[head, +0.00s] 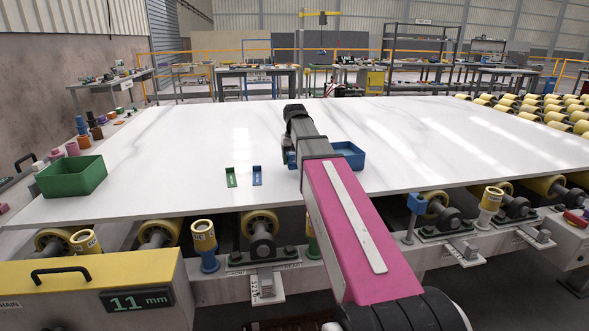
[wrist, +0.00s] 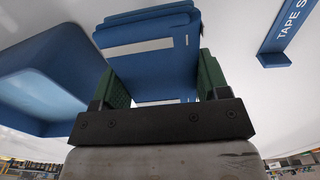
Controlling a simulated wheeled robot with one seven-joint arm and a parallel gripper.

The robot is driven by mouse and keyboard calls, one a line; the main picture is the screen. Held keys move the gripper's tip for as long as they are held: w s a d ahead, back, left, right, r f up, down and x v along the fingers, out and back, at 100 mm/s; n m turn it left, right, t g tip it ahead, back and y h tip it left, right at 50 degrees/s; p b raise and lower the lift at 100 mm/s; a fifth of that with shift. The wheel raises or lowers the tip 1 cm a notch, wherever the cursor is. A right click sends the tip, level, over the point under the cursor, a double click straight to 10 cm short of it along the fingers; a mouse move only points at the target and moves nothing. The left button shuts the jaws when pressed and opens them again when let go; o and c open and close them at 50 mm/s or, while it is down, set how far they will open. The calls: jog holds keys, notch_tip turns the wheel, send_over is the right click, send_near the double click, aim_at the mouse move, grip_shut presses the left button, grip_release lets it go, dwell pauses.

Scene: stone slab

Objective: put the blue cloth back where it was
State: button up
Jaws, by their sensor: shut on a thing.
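The blue cloth (wrist: 152,40) is a folded, layered piece between the green-padded fingers of my gripper (wrist: 162,78) in the wrist view. My gripper is shut on it. In the head view my arm hides most of the gripper, and a bit of blue (head: 291,159) shows at its left side. A blue tray (head: 349,155) is just right of my gripper on the slab; it also shows at the left of the wrist view (wrist: 50,75). I cannot tell whether the cloth touches the slab.
The white slab (head: 440,150) is mostly bare. A green tray (head: 72,178) sits at its left edge. Small green (head: 231,178) and blue (head: 257,176) lettered markers lie left of my arm. The blue one shows in the wrist view (wrist: 292,32). Yellow rollers line the front.

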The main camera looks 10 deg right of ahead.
aim_at(295, 173)
jog(key=shift+f, duration=1.95)
jog(key=o, duration=0.9)
jog(key=shift+f, duration=0.1)
notch_tip(295, 173, up, 12)
jog(key=shift+r, duration=0.15)
